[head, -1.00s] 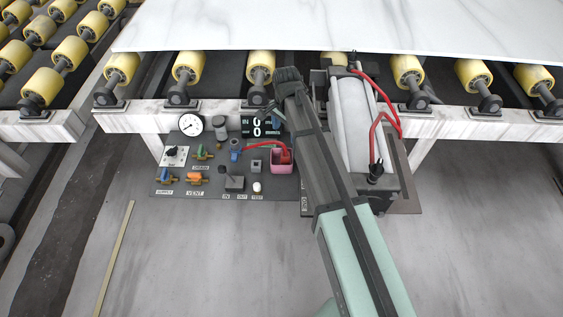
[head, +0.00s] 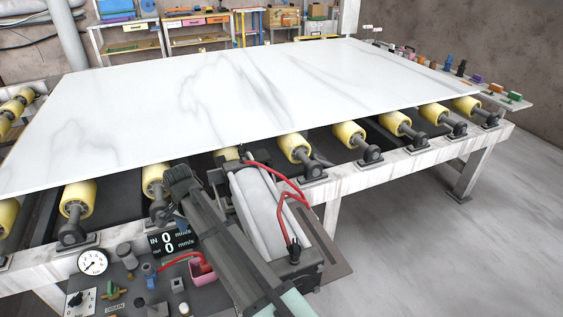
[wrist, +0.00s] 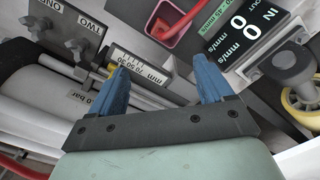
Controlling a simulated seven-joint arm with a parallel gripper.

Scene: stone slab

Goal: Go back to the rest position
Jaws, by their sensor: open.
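My gripper (wrist: 160,64) shows in the wrist view with its two blue fingers spread apart and nothing between them. Behind the fingers lie a millimetre scale (wrist: 140,70) and a metal rod. In the head view my dark grey arm reaches up from the bottom edge, beside the white cylinder unit (head: 258,205). Its far end is at the rollers' near edge, where the fingers cannot be made out. The large white marble slab (head: 240,100) lies flat on the yellow rollers.
A control panel (head: 135,290) with a gauge (head: 93,262), a speed display (head: 170,242) and a pink cup (head: 202,270) is left of my arm. Red hoses (head: 290,195) loop over the cylinder unit. The floor at right is clear. Workbenches stand at the back.

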